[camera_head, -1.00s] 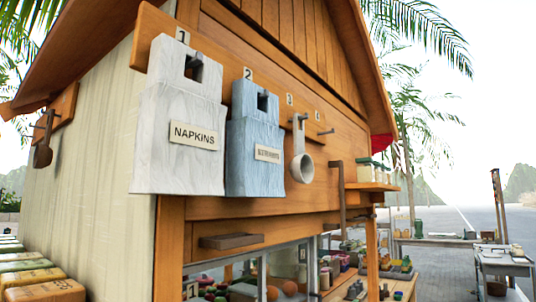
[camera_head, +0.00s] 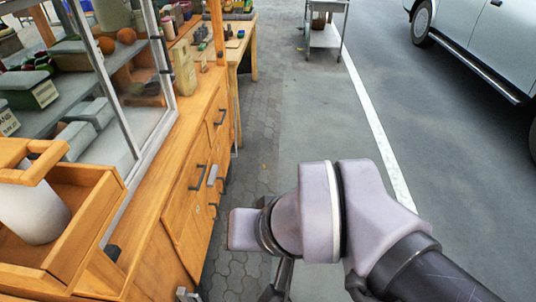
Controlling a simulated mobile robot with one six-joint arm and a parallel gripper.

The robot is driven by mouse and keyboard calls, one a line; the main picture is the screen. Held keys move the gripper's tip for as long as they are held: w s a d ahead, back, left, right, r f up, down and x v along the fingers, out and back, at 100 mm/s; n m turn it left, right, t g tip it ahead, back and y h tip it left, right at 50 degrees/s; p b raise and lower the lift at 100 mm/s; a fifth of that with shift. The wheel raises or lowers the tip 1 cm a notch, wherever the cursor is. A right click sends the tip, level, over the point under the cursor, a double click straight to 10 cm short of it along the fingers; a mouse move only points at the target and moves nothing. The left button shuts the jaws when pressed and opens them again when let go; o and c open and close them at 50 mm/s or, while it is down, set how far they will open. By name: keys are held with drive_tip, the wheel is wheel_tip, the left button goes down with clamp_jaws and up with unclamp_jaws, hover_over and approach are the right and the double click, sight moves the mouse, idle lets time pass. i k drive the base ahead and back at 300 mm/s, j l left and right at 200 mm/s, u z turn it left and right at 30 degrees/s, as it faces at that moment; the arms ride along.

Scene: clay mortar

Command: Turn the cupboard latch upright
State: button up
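The wooden cupboard (camera_head: 188,218) is in the left half of the view, under the counter, with dark bar handles on its front. A small light-grey piece (camera_head: 212,175) beside one handle (camera_head: 197,178) looks like the latch; its exact turn is hard to tell at this size. The cupboard door looks closed. My gripper (camera_head: 277,285) is at the bottom edge, below my grey wrist, to the right of and apart from the cupboard front. Only dark parts of it show; its fingertips are cut off or hidden.
A wooden tray (camera_head: 85,215) with a white container (camera_head: 30,208) is at left. A glass case (camera_head: 128,130) stands on the counter. A wooden table (camera_head: 240,70) and grey cart (camera_head: 325,42) are farther back. A parked vehicle (camera_head: 480,45) is at upper right. Pavement right of the cupboard is clear.

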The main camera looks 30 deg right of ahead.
sight(213, 173)
drive_tip(key=i+l, duration=0.35)
drive_tip(key=i+l+u, duration=0.15)
drive_tip(key=i+l, duration=0.5)
drive_tip(key=l, duration=0.25)
drive_tip(key=i+l+u, duration=0.1)
drive_tip(key=i+l, duration=0.2)
drive_tip(key=i+l+u, duration=0.1)
drive_tip(key=i+l, duration=0.2)
drive_tip(key=l, duration=0.3)
